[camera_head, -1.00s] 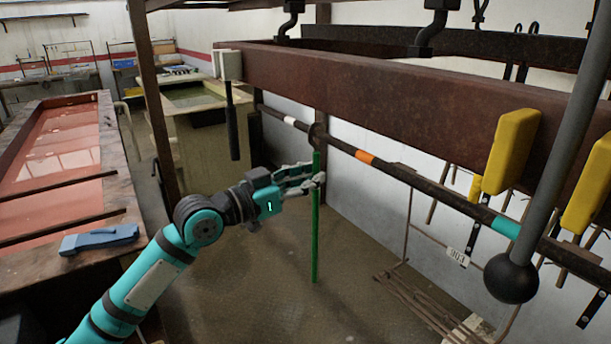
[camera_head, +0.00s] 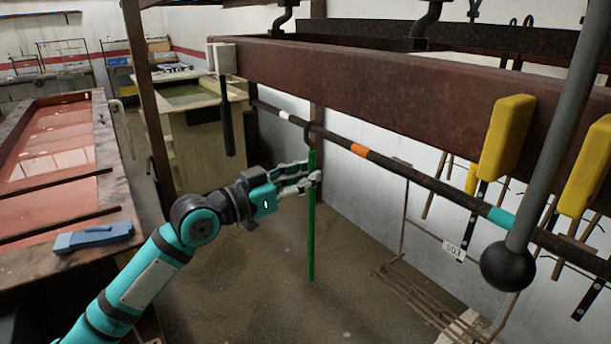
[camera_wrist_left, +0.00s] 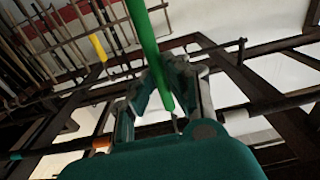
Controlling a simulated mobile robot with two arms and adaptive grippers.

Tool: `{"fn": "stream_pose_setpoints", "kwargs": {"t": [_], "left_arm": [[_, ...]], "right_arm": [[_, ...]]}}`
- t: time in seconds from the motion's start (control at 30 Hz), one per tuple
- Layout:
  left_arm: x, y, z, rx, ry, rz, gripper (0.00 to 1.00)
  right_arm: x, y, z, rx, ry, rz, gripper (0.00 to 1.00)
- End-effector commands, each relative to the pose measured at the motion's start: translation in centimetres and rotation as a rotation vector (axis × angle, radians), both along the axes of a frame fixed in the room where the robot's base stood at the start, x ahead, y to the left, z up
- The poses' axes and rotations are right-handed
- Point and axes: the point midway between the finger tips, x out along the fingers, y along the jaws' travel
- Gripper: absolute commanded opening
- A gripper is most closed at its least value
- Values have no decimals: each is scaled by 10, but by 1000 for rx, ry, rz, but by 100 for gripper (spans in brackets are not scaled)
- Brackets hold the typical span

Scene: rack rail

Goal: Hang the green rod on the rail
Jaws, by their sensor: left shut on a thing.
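The green rod (camera_head: 311,235) hangs upright in the head view, with a dark hook at its top. It also shows in the left wrist view (camera_wrist_left: 146,38), running between the fingers. My left gripper (camera_head: 312,178) is shut on the upper part of the rod, below the rail; its fingers also show in the left wrist view (camera_wrist_left: 170,68). The rail (camera_head: 430,181) is a dark bar with white, orange and teal bands. The hook overlaps the rail between the white and orange bands; I cannot tell whether it is around the rail or beside it. My right gripper is not in view.
A rusty beam (camera_head: 370,97) runs above the rail. Yellow blocks (camera_head: 507,137) and a grey lever with a black ball (camera_head: 508,266) stand at the right. A red-topped bench (camera_head: 55,190) with a blue tool (camera_head: 94,237) is at the left. Floor below the rod is clear.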

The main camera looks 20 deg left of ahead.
Motion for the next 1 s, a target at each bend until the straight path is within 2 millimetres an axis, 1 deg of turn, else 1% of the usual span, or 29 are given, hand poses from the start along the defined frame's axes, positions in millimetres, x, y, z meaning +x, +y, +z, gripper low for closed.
{"fn": "stream_pose_setpoints", "kwargs": {"t": [0.03, 0.2, 0.23, 0.5, 0.63, 0.77, 0.9, 1.0], "left_arm": [[0, 0, 0, -1, -1, 0, 14], [0, 0, 0, 0, 0, 0, 36], [0, 0, 0, 0, 0, 0, 39], [-1, 1, -1, 1, 1, 1, 39], [-8, 8, -2, 3, 2, 3, 39], [-27, 21, -4, 8, 3, 2, 39], [-52, 39, -6, 8, 5, 1, 39], [-65, 51, -8, 6, 6, 3, 39]], "right_arm": [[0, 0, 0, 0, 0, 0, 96], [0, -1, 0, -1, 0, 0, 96], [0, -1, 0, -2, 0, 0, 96], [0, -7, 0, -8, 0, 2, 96], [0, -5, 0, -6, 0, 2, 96], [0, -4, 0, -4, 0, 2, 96], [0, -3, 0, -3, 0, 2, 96], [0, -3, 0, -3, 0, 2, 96]]}}
